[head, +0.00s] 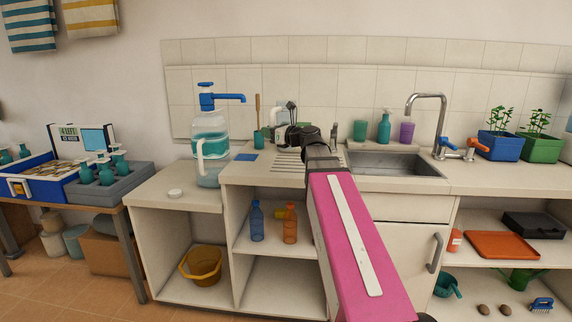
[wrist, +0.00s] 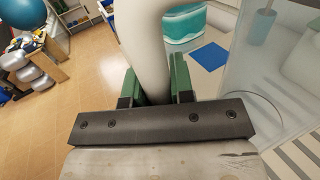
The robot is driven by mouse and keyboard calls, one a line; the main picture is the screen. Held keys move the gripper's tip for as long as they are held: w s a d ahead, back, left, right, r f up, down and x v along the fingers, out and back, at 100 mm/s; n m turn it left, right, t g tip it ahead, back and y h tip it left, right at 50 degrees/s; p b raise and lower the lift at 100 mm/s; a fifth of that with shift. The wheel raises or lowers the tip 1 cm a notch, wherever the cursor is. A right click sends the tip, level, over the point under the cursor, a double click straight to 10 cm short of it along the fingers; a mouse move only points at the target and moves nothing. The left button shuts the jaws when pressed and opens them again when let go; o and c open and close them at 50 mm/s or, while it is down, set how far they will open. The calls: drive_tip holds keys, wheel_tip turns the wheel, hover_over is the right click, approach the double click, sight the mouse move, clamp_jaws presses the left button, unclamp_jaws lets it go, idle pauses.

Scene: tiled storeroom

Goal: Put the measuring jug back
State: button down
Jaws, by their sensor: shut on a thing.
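My gripper (wrist: 157,88) is shut on the white handle of a clear measuring jug (wrist: 285,60). In the wrist view the handle stands between the green fingers and the see-through wall fills the right side. In the head view my gripper (head: 294,136) and the jug's white handle are over the ribbed drainer left of the sink. My wrist hides part of the jug there. I cannot tell whether its base touches the counter. A blue square (head: 246,157) lies on the counter left of my gripper and also shows in the wrist view (wrist: 208,57).
A teal holder (head: 259,138) with a brush is behind. The sink (head: 390,164) and tap (head: 441,120) lie right. A white lid (head: 175,193) lies front left.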

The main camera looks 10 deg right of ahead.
drive_tip(key=shift+n+g+y, duration=0.6)
drive_tip(key=shift+g, duration=0.1)
drive_tip(key=shift+w+d+f, duration=0.35)
drive_tip(key=shift+w+f, duration=1.2)
drive_tip(key=shift+f, duration=0.05)
drive_tip(key=shift+w+d+f, duration=0.4)
drive_tip(key=shift+w+f, duration=1.1)
drive_tip(key=shift+f, duration=0.1)
drive_tip(key=shift+w+d+f, duration=0.35)
drive_tip(key=shift+w+f, duration=1.2)
drive_tip(key=shift+f, duration=0.2)
drive_tip(key=c, duration=1)
unclamp_jaws()
drive_tip(key=v, duration=1.2)
